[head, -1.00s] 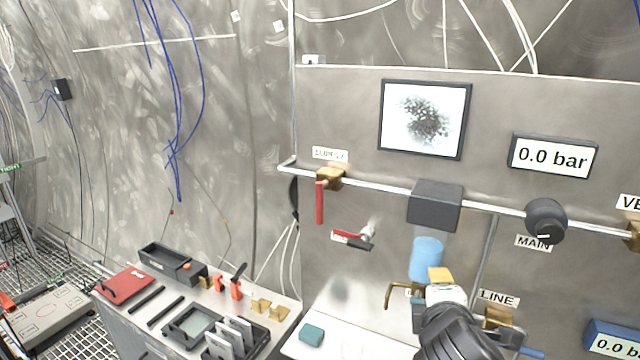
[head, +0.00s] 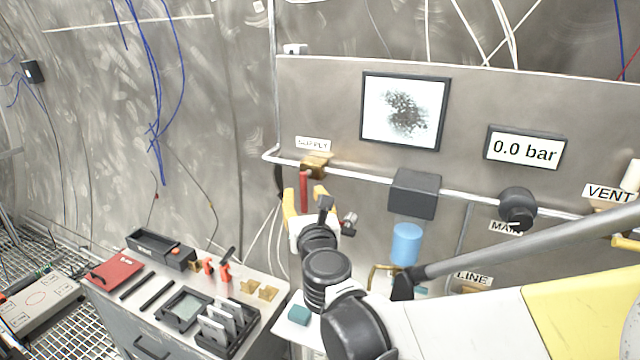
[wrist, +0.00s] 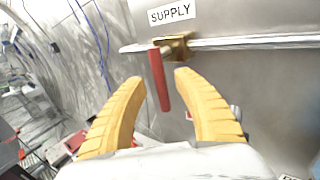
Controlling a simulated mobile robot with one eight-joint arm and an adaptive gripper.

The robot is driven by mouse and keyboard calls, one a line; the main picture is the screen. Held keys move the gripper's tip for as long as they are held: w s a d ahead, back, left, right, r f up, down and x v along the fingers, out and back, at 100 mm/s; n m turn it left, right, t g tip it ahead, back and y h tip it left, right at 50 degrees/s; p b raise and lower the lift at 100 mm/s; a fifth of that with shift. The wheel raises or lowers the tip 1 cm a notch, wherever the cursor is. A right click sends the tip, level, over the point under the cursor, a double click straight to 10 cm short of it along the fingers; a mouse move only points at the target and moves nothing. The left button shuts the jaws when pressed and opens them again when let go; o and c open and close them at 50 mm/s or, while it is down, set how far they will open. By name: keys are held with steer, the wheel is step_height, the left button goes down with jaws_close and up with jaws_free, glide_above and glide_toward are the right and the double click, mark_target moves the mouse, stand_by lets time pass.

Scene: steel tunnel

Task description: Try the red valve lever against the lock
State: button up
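The red valve lever (head: 303,188) hangs down from the brass valve (head: 315,165) under the SUPPLY label. In the wrist view the red lever (wrist: 159,80) stands between the two yellow fingers of my gripper (wrist: 158,77), slightly tilted, with gaps on both sides. My gripper (head: 305,193) is open in front of the lever and looks empty. I cannot make out a lock on the lever.
A bench (head: 245,312) at lower left holds a black tray, a red folder (head: 114,272), orange-red devices (head: 225,270) and brass blocks. A pipe (head: 360,177) crosses the panel, with a grey box (head: 414,193) and a black knob (head: 517,207). The pressure display (head: 525,147) reads 0.0 bar.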

steer(key=shift+x, duration=0.85)
jaws_close()
steer(key=shift+d+r, duration=0.1)
steer(key=shift+d+n+g+p, duration=0.15)
steer(key=shift+n+g+p, duration=0.35)
steer(key=shift+n, duration=0.1)
steer(key=shift+h, duration=0.3)
